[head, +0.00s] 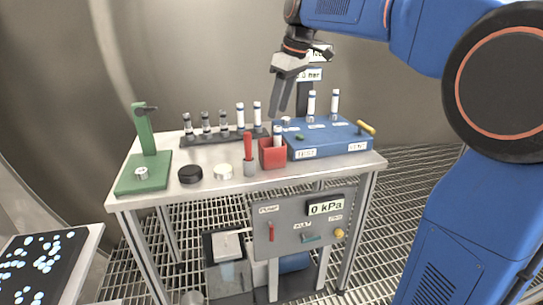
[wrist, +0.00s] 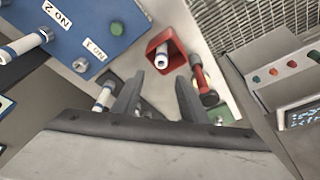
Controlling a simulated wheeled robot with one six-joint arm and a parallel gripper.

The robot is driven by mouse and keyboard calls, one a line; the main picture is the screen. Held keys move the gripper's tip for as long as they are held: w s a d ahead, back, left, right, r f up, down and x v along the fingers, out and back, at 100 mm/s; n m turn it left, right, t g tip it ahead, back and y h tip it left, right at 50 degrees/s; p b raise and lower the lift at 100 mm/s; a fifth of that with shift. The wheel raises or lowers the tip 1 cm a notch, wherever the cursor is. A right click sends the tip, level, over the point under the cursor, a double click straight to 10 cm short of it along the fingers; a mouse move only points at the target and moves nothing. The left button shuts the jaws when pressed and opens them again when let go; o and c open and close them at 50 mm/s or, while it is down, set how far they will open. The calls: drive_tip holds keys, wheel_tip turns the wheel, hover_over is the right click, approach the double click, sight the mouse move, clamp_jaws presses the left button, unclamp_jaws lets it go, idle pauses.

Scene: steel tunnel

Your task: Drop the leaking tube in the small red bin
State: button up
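My gripper (head: 280,108) hangs above the bench, over the back of the small red bin. In the wrist view its two fingers (wrist: 158,78) are apart with nothing between them. The small red bin (head: 272,158) stands at the front left of the blue block; it also shows in the wrist view (wrist: 151,44). A white tube with a blue band (head: 278,132) stands in the bin, its upper end above the rim; it also shows in the wrist view (wrist: 161,58). No leak is visible on it.
The blue block (head: 325,147) carries two white tubes (head: 311,104) and a yellow handle. A black rack (head: 212,138) with several tubes is at left. A red-handled tool (head: 248,147) stands close beside the bin. A green stand (head: 143,165) and two discs are further left.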

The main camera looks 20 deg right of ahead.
drive_tip(key=v, duration=1.1)
drive_tip(key=shift+r, duration=0.35)
drive_tip(key=shift+d, duration=0.1)
drive_tip(key=s+d+f+m+t+h, duration=0.2)
drive_tip(key=s+f+m, duration=0.7)
drive_tip(key=s+f, duration=2.2)
wheel_tip(320, 180, down, 4)
drive_tip(key=shift+d+r+t, duration=0.15)
drive_tip(key=shift+d+t, duration=0.15)
drive_tip(key=shift+d, duration=0.9)
